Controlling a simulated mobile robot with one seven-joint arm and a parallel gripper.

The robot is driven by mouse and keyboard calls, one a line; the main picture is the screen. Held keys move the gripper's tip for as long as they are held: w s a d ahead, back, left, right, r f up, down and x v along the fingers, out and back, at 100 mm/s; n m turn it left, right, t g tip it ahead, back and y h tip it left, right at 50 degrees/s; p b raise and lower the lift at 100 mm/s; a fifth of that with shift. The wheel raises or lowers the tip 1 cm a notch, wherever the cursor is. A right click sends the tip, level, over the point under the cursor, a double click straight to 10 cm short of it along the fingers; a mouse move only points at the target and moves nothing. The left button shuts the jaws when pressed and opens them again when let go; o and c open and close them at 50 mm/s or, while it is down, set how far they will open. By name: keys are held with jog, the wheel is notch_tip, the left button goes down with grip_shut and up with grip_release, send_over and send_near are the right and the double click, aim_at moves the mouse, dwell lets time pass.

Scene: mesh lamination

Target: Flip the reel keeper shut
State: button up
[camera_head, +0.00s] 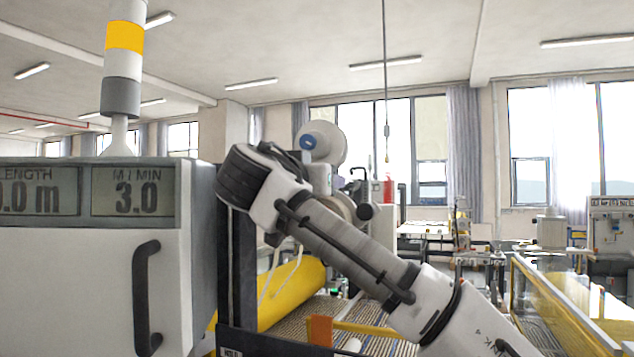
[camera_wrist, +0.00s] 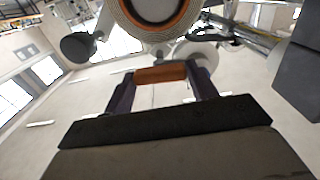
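In the wrist view my gripper (camera_wrist: 160,80) has its two dark fingers apart, with a short orange-brown bar (camera_wrist: 160,74) between the tips. The bar spans the whole gap and appears to touch both fingers. It may be part of the reel keeper, but I cannot tell. Just beyond it is a roll with an orange-ringed core (camera_wrist: 153,10), and a pale round disc (camera_wrist: 197,58) lies behind. In the head view a white reel with a blue hub (camera_head: 324,145) rises behind my arm, which hides my fingers and the bar.
A machine cabinet with a display (camera_head: 85,195) and black handle (camera_head: 147,298) stands close at the left. A yellow roll (camera_head: 293,293) lies low behind my arm. A dark cylinder (camera_wrist: 78,47) is left of the orange-cored roll. A yellow-framed guard (camera_head: 550,305) stands at the right.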

jog(key=c, duration=0.3)
jog(key=shift+f+b, duration=0.15)
jog(key=shift+b, duration=0.15)
jog(key=shift+a+r+n, duration=0.1)
jog(key=shift+r+n, duration=0.05)
jog(key=shift+n, duration=4.3)
jog(key=shift+r+n, duration=0.1)
jog(key=shift+n, duration=4.35)
jog(key=o, duration=1)
jog(key=shift+f, duration=0.15)
jog(key=shift+c, duration=0.2)
